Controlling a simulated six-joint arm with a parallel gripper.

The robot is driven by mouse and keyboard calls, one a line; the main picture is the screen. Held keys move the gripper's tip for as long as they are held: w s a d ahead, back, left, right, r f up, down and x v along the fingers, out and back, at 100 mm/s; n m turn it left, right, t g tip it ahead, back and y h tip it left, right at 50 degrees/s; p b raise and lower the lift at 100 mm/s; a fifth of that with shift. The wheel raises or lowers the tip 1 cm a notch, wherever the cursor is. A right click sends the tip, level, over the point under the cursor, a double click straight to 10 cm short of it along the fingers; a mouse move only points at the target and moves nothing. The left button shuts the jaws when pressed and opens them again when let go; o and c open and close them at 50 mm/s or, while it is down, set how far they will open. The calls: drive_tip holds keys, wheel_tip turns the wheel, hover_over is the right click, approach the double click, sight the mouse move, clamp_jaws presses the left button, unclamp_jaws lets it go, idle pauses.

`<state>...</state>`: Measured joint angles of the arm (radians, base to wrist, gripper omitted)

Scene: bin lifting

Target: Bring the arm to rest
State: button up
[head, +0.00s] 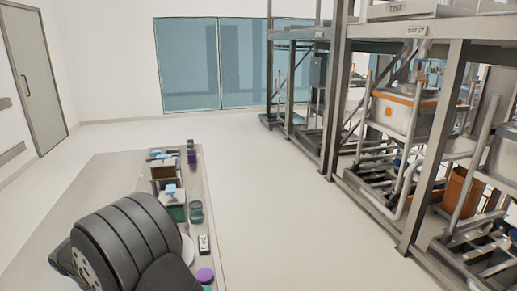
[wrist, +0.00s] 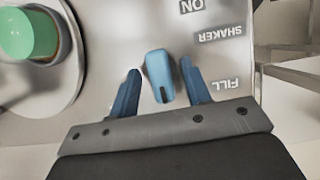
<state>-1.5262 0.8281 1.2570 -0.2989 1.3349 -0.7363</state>
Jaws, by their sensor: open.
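My gripper (wrist: 160,68) shows in the wrist view with its two blue fingers spread apart. A light blue switch lever (wrist: 159,70) on a grey metal panel (wrist: 110,35) shows between the fingers, with a gap on each side. I cannot tell how far the fingertips are from the panel. The labels ON, SHAKER and FILL read upside down beside the lever. My gripper is not seen in the head view.
A round green button (wrist: 28,35) sits at the panel's upper left in the wrist view. In the head view, metal racks (head: 335,110) holding bins, including an orange-rimmed bin (head: 400,112), stand at the right. Open floor (head: 270,190) lies between the racks and the grey platform (head: 90,185).

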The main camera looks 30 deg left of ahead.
idle(0.4)
drive_tip(key=shift+r, duration=0.2)
drive_tip(key=v, duration=1.7)
drive_tip(key=x, duration=1.7)
drive_tip(key=shift+f, duration=0.2)
drive_tip(key=s+a+r+n, duration=0.1)
drive_tip(key=s+a+r, duration=0.15)
drive_tip(key=r, duration=0.55)
drive_tip(key=s+a+r, duration=0.2)
drive_tip(key=s+r, duration=0.1)
drive_tip(key=r, duration=0.5)
drive_tip(key=w+d+f+n+g, duration=0.1)
drive_tip(key=f+n, duration=0.1)
drive_tip(key=f, duration=0.2)
drive_tip(key=w+d+f+n+y, duration=0.1)
drive_tip(key=w+f+n, duration=0.1)
drive_tip(key=f, duration=0.2)
drive_tip(key=w+d+f+n+g+y, duration=0.1)
drive_tip(key=f+n, duration=0.1)
drive_tip(key=f, duration=0.1)
drive_tip(key=shift+w+d+f+g, duration=0.15)
drive_tip(key=shift+w+f+g, duration=0.15)
drive_tip(key=shift+w+f, duration=0.1)
drive_tip(key=shift+w+d+f+n+y, duration=0.1)
drive_tip(key=shift+d+f+n+y, duration=0.15)
drive_tip(key=shift+f+n, duration=0.3)
